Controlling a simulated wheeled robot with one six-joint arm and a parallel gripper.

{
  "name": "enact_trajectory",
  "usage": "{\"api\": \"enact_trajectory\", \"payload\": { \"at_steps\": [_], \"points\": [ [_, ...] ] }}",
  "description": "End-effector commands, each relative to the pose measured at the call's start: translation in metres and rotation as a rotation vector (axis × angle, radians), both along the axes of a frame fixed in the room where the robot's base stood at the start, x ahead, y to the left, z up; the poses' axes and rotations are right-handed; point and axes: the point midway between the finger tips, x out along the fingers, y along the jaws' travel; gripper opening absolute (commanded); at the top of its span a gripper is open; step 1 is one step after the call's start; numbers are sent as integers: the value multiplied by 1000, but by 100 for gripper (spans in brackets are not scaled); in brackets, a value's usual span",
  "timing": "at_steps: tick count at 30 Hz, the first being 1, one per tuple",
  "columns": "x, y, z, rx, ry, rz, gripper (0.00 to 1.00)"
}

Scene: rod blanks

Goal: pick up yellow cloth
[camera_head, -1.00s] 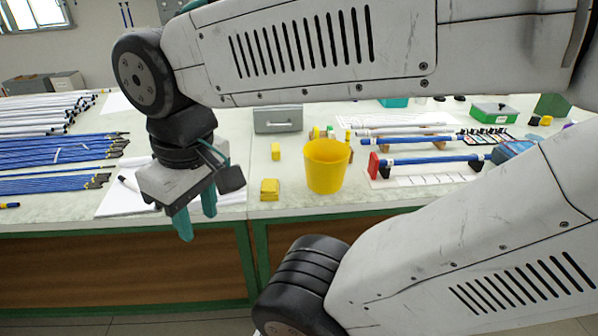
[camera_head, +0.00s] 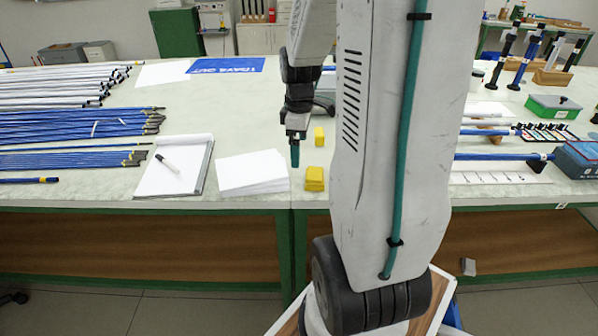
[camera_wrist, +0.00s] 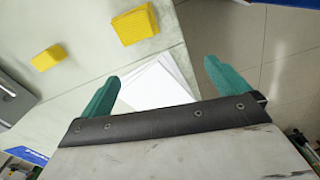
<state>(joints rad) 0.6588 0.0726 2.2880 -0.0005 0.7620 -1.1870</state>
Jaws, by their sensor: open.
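A folded yellow cloth (camera_head: 314,179) lies near the front edge of the bench, just left of my arm. It also shows at the top of the wrist view (camera_wrist: 135,24). A smaller yellow block (camera_head: 319,136) sits behind it; in the wrist view this block (camera_wrist: 48,57) is at the upper left. My gripper (camera_head: 295,152) hangs above the bench, left of both yellow things in the head view and apart from them. In the wrist view my gripper (camera_wrist: 160,75) has its teal fingers spread, with nothing between them.
White paper sheets (camera_head: 252,174) lie left of the cloth, beside a notepad (camera_head: 175,165) with a pen. Blue rods (camera_head: 75,128) and white rods (camera_head: 50,90) cover the bench's left. A blue box (camera_head: 578,160) stands at the right. My arm hides part of the bench middle.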

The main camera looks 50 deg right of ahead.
Motion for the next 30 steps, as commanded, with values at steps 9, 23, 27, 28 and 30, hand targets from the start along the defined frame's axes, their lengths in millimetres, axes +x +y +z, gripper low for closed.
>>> {"api": "enact_trajectory", "payload": {
  "at_steps": [9, 23, 27, 28, 30],
  "points": [
    [-10, -57, -54, 13, 16, 106, 100],
    [-12, -56, -114, 13, 18, 111, 100],
    [-12, -56, -127, 13, 17, 110, 100],
    [-12, -56, -128, 12, 16, 110, 100],
    [-12, -56, -129, 11, 16, 110, 100]
  ]
}}
